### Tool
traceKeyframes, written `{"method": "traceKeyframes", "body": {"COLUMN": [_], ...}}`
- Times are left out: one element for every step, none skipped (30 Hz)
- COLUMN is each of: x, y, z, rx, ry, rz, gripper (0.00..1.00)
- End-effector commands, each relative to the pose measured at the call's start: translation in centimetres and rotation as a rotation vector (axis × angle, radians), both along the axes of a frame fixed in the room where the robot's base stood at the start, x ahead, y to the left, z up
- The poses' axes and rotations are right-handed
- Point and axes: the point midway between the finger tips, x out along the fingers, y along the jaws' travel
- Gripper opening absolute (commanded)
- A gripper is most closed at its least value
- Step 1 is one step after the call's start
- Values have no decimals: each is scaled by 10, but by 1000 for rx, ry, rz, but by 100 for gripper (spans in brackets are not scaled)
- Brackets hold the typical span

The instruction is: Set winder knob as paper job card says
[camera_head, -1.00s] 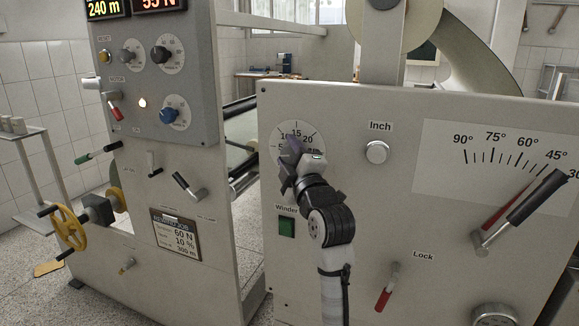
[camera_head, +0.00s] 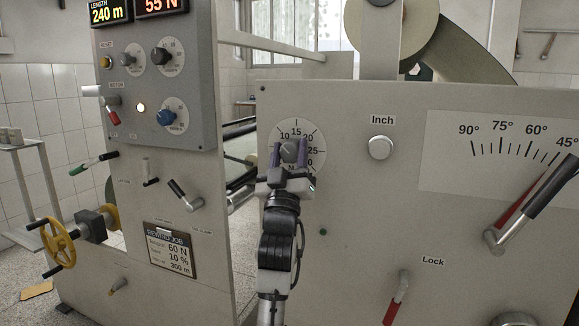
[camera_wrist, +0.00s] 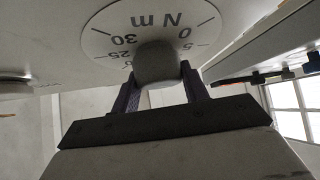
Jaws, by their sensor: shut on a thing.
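The grey winder knob (camera_head: 289,151) sits on a round white dial (camera_head: 317,146) marked in N m, up to 30. My gripper (camera_head: 289,155) comes from below, its two purple fingers on either side of the knob, shut on it. In the wrist view, the knob (camera_wrist: 155,62) lies between the fingertips of my gripper (camera_wrist: 159,84). A thin line shows on the knob, but I cannot tell its exact setting. The job card (camera_head: 173,249) on the left cabinet reads 60 N, 10 % and 300 m; its smaller words are blurred.
The control panel (camera_head: 190,60) at left carries several knobs, with displays of 240 m and 55 N above. An Inch button (camera_head: 380,148), a red Lock lever (camera_head: 395,300) and a large angle lever (camera_head: 535,205) are to the right. A yellow handwheel (camera_head: 60,244) stands left.

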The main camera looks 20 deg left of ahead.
Motion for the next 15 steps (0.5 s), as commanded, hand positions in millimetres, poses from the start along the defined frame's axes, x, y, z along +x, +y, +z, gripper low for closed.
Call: {"method": "traceKeyframes", "body": {"x": [-2, -2, -1, -1, -2, -1, -1, -1, -1, -1, -1, -1, -1, -1, -1], "y": [4, 4, 4, 3, 3, 3, 3, 3, 3, 3, 3, 3, 3, 3, 3], "z": [-8, -8, -9, -9, -8, -8, -8, -8, -7, -7, -6, -5, -5, -4, -3], "rx": [50, 76, 112, 140, 167, 201, 227, 252, 285, 311, 337, 369, 395, 418, 450], "ry": [0, -3, -3, -2, -4, -4, -4, -5, -5, -6, -7, -7, -7, -8, -9], "rz": [10, 9, 9, 10, 10, 10, 10, 10, 10, 11, 11, 11, 10, 11, 11], "gripper": [22, 22, 22, 22, 22, 22, 22, 22, 22, 22, 22, 22, 22, 22, 22]}}
